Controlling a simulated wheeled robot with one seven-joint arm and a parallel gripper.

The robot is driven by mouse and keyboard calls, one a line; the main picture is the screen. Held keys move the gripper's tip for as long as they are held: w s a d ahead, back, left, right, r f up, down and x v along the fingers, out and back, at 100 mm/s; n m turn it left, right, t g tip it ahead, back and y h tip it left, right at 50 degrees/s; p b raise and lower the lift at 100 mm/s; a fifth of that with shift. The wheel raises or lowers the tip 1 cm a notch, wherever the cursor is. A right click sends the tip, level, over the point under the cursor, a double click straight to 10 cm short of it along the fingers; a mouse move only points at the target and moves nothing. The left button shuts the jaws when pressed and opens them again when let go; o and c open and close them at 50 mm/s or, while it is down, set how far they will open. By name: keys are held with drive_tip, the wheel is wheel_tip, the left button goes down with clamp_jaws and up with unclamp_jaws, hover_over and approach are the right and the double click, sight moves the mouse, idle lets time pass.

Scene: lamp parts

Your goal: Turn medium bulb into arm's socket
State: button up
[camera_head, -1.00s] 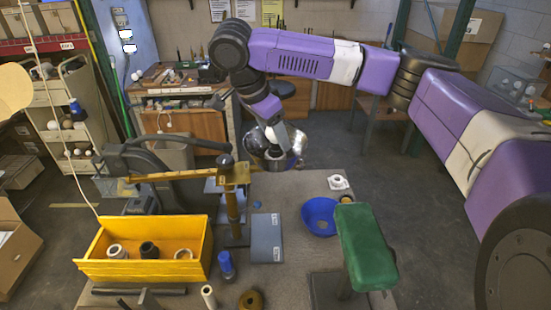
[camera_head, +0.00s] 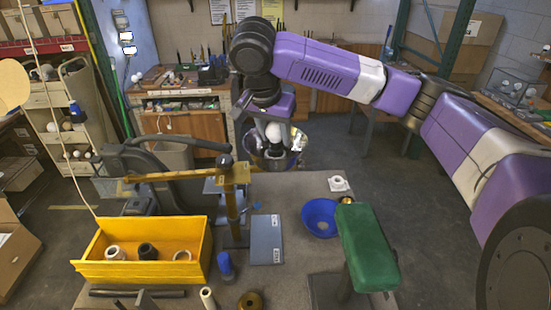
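My gripper (camera_head: 273,137) points down at the far edge of the table. A white rounded bulb (camera_head: 273,130) shows between its fingers, which appear shut on it. Right below is a shiny open metal shade (camera_head: 293,156) with a dark part, seemingly the socket (camera_head: 278,154), inside. The bulb's lower end is hidden, so I cannot tell whether it touches the socket.
A yellow bin (camera_head: 140,270) with ring-shaped parts stands front left. A blue bowl (camera_head: 320,218) and a green padded block (camera_head: 366,245) stand on the right. A blue-grey box (camera_head: 266,240) lies mid-table. More bulbs sit on a cart (camera_head: 65,110) at left.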

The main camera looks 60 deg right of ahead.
drive_tip(key=shift+r+m+p, duration=0.1)
drive_tip(key=shift+m+p, duration=0.5)
drive_tip(key=shift+p, duration=0.05)
drive_tip(key=m+g, duration=0.2)
drive_tip(key=m, duration=0.2)
drive_tip(key=o, duration=1.2)
drive_tip(key=shift+y, duration=0.3)
drive_tip(key=shift+b+v, duration=0.65)
drive_tip(key=shift+v, duration=3.1)
